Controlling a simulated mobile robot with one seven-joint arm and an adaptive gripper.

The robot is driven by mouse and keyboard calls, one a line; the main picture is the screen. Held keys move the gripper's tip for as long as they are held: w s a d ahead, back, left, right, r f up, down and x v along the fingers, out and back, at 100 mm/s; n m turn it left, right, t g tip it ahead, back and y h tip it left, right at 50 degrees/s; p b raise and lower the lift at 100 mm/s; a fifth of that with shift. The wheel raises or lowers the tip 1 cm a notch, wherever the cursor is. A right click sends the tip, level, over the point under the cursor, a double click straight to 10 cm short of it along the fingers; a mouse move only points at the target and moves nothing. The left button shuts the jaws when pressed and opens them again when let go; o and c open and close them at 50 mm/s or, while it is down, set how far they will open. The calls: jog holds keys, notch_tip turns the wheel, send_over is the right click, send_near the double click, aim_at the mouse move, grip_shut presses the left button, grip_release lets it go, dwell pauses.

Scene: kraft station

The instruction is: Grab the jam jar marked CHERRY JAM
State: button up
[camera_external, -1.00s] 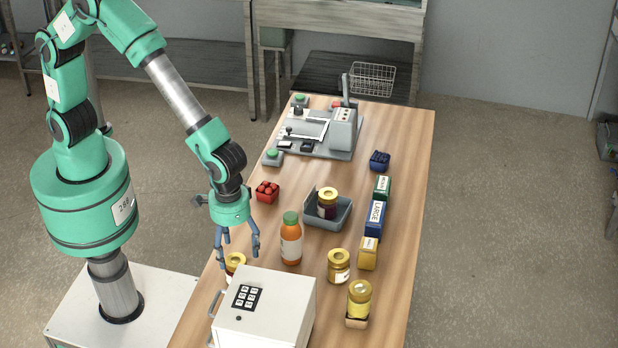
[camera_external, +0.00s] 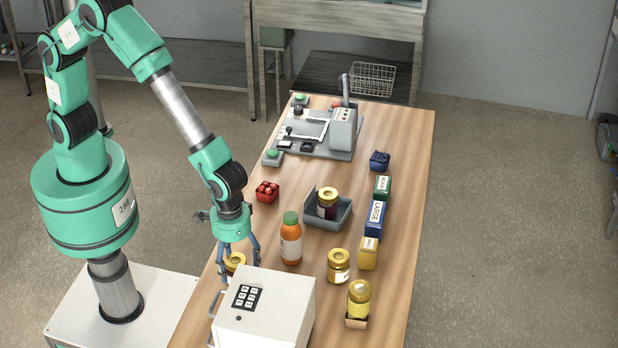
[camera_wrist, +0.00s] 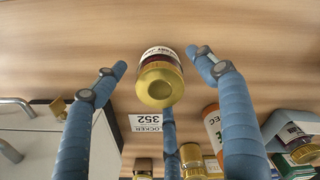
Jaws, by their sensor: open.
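A jam jar with a gold lid (camera_external: 236,261) stands at the table's near left edge, behind the white locker and partly hidden by it. My gripper (camera_external: 240,265) is right above and around this jar, pointing down with its three fingers spread. In the wrist view, the jar (camera_wrist: 160,82) sits between the open fingers (camera_wrist: 158,65), apart from them; its small upside-down label appears to read CHERRY JAM, but I cannot read it surely.
The white locker (camera_external: 285,300) with a keypad stands close in front of my gripper. An orange bottle (camera_external: 291,240) stands just right of it. Farther back are a red punnet (camera_external: 267,192) and a grey machine (camera_external: 343,130). Small boxes (camera_external: 375,217) line the right side.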

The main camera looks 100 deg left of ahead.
dwell(0.4)
jog(key=c, duration=1.6)
jog(key=shift+o, duration=0.2)
jog(key=shift+r, duration=0.2)
jog(key=shift+r, duration=0.65)
notch_tip(320, 180, up, 2)
jog(key=shift+w+r+p, duration=0.1)
jog(key=shift+r+p, duration=0.1)
jog(key=shift+p, duration=0.1)
jog(key=s+a, duration=0.2)
jog(key=s, duration=0.5)
jog(key=s+a+r, duration=0.1)
jog(key=s+a, duration=0.2)
jog(key=s, duration=0.5)
jog(key=shift+s+a, duration=0.15)
